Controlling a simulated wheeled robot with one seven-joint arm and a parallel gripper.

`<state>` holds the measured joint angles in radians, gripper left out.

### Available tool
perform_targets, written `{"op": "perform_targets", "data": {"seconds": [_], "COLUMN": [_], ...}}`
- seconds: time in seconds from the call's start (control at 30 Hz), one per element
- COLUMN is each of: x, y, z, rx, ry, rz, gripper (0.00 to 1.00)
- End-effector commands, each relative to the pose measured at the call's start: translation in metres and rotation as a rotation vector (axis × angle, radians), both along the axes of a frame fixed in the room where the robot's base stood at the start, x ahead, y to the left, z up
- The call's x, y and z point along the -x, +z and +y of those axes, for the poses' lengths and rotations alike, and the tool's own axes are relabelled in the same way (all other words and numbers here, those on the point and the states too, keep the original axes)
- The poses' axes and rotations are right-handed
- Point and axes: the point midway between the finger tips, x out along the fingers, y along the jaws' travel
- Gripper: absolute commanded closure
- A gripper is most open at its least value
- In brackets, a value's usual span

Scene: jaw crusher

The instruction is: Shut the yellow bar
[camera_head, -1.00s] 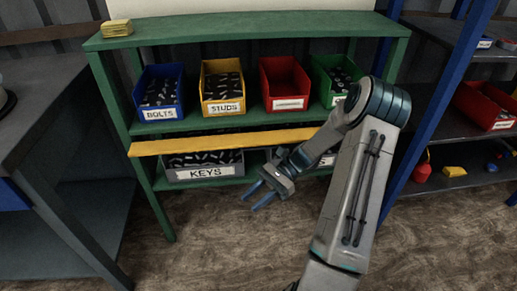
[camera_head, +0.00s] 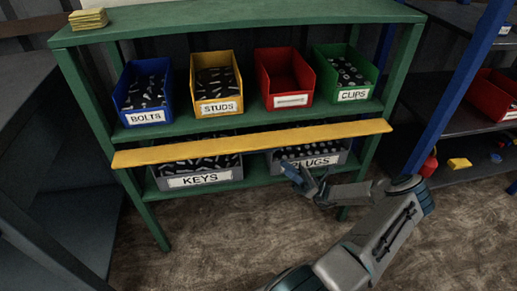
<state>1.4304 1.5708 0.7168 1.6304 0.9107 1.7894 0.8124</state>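The yellow bar (camera_head: 250,141) is a long flat strip across the front of the green shelf, below the upper row of bins. It runs roughly parallel to the shelf edge, and its ends reach past the front posts. It covers the upper parts of the two grey lower bins. My gripper (camera_head: 298,178) is just below the bar, right of its middle, in front of the PLUGS bin. Its blue fingers look spread, with nothing seen between them. I cannot tell whether they touch the bar.
The green shelf (camera_head: 235,22) holds the blue BOLTS (camera_head: 145,117), yellow STUDS (camera_head: 218,107), red (camera_head: 290,101) and green CLIPS (camera_head: 353,96) bins. Below are the grey KEYS (camera_head: 200,180) and PLUGS (camera_head: 312,162) bins. A blue-posted rack stands right, a dark bench left. Floor in front is clear.

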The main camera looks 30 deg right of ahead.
Motion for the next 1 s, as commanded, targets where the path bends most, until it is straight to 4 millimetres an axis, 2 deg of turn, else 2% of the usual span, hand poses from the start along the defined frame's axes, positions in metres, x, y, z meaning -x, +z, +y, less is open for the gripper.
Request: {"op": "perform_targets", "data": {"seconds": [0.4, 0.6, 1.0], "x": [-0.028, -0.038, -0.042], "y": [0.058, 0.079, 0.088], "z": [0.055, 0.075, 0.083], "rx": [0.004, 0.004, 0.004], "ry": [0.005, 0.006, 0.005], "rz": [-0.002, 0.000, 0.001], "gripper": [0.67, 0.67, 0.67]}}
